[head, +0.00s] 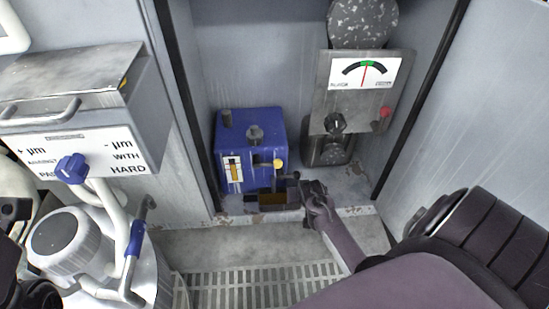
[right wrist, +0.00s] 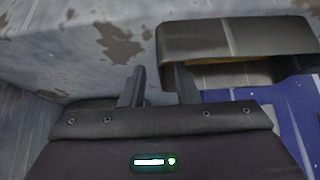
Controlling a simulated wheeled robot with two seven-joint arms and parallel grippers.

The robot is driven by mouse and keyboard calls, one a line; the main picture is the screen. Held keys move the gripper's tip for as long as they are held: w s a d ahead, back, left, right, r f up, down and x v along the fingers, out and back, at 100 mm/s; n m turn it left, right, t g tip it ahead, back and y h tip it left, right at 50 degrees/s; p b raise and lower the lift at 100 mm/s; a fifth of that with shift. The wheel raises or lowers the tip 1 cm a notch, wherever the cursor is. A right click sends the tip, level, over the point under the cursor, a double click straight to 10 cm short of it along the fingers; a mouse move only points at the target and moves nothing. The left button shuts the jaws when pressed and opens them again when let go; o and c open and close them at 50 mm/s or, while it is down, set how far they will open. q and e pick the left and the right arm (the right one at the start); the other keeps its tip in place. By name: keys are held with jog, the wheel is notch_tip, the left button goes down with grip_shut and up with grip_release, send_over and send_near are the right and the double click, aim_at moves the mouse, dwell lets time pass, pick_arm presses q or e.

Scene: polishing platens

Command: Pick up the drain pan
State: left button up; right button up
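The drain pan (head: 272,201) is a small dark open tray with a brownish inside, low at the front of the blue unit. In the right wrist view the pan (right wrist: 235,38) is a grey-brown box at the upper right. My right gripper (head: 298,190) is at the pan's right end in the head view.
The blue unit (head: 252,130) stands in a recess behind the pan. A metal gauge box (head: 352,95) stands to its right. A worn sill (head: 230,217) and a floor grate (head: 250,285) lie in front. Pipes and a white canister (head: 68,242) crowd the left.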

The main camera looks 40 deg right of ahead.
jog(key=shift+w+d+f, duration=0.15)
jog(key=shift+w+f, duration=0.15)
jog(key=shift+f, duration=0.35)
jog(key=shift+r, duration=0.1)
grip_shut()
jog(key=shift+r, duration=0.1)
jog(key=shift+p, duration=0.4)
